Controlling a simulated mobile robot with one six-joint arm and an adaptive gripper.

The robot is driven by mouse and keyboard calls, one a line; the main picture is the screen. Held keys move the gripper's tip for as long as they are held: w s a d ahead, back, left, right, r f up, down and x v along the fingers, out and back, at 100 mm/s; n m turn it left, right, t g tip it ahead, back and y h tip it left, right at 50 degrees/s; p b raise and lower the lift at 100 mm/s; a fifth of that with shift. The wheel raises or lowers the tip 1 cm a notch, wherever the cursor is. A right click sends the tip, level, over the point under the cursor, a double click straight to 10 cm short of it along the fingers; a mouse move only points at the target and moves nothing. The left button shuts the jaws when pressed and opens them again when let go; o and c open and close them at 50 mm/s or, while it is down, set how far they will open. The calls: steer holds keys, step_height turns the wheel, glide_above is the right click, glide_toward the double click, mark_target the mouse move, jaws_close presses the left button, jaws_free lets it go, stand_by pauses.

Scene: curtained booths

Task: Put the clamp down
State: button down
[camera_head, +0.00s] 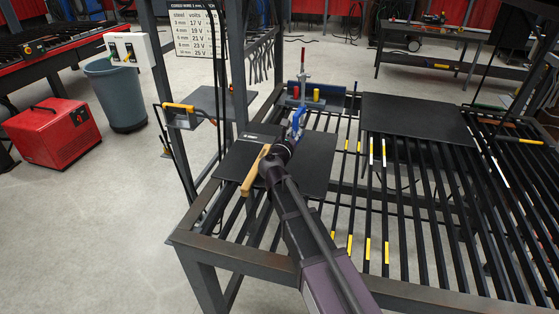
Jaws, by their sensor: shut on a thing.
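The clamp (297,121) has a blue body; a grey bar with a red end rises above it. My gripper (287,143) is shut on the clamp, over the dark plate (317,160) on the slatted welding table (230,252). My arm comes up from the bottom of the view. The fingertips are small and dark, partly hidden by my wrist. I cannot tell whether the clamp touches the plate.
A wooden-handled tool (256,171) lies left of my wrist. A blue rack (316,101) with red and yellow pieces stands just behind the clamp. A second dark plate (418,118) lies bare at right. Open gaps separate the slats.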

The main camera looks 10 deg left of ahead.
steer(key=a+f+y+b, duration=0.1)
steer(key=s+a+f+n+y, duration=0.1)
steer(key=f, duration=0.1)
steer(key=shift+s+a+n+y+b, duration=0.1)
steer(key=shift+s+n+y+b, duration=0.1)
steer(key=shift+n+y+b, duration=0.15)
steer(key=b, duration=0.2)
glide_above(310, 147)
steer(key=s, duration=0.1)
steer(key=shift+s+a+f, duration=0.1)
steer(key=shift+a+f, duration=0.15)
steer(key=shift+f, duration=0.45)
steer(key=shift+w+d, duration=0.15)
steer(key=shift+w, duration=0.2)
steer(key=shift+w+d+f+b, duration=0.1)
steer(key=shift+w+f+b, duration=0.2)
steer(key=shift+f, duration=0.3)
steer(key=shift+f+b, duration=1.25)
steer(key=shift+f+b, duration=0.25)
steer(key=shift+b, duration=0.05)
